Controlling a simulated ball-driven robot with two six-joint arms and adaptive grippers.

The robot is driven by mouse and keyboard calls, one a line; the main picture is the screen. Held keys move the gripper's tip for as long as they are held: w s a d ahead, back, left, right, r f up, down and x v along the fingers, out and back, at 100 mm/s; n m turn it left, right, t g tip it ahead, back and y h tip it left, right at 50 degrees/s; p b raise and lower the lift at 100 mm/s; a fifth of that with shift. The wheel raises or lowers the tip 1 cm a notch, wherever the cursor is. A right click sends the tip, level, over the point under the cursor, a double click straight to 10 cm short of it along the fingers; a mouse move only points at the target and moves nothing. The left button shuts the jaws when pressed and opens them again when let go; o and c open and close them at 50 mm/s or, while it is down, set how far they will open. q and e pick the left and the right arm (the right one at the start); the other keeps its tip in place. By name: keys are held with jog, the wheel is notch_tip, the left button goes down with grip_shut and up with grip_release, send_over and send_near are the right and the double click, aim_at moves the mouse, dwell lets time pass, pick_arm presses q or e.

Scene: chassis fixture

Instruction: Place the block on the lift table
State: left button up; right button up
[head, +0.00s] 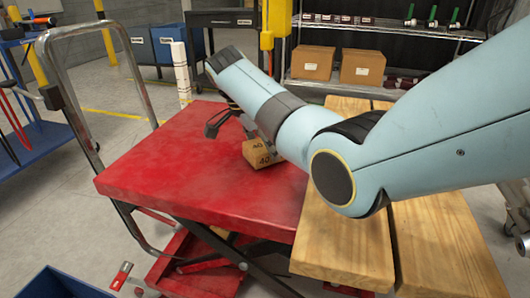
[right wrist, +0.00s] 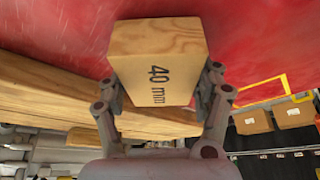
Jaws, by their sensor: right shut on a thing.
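In the right wrist view the block (right wrist: 158,62) reads "40 mm" and sits between both fingers. My right gripper (head: 238,124) is shut on it; the gripper (right wrist: 161,84) also shows in the wrist view. The red top (right wrist: 60,35) lies behind the block there. I cannot tell whether the block touches the top. My arm hides part of the table's far right side. My left gripper is not in view.
A wooden plank surface (head: 340,245) adjoins the table on the right. A metal handle frame (head: 72,110) rises at its left. Cardboard boxes (head: 312,63) stand on a shelf behind. The red top's left and front are clear.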

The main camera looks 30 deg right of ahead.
jog(key=shift+f, duration=0.55)
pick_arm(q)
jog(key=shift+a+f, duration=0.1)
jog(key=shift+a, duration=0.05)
pick_arm(e)
jog(key=shift+r, duration=0.15)
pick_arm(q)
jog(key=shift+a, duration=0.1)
pick_arm(e)
jog(key=o, duration=1.3)
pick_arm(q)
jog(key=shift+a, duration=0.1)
pick_arm(e)
jog(key=p+v, duration=0.3)
jog(key=v, duration=0.8)
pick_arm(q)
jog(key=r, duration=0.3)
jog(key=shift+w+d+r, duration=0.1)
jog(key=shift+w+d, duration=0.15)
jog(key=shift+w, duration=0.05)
pick_arm(e)
jog(key=shift+a+r, duration=0.25)
jog(key=shift+r, duration=0.2)
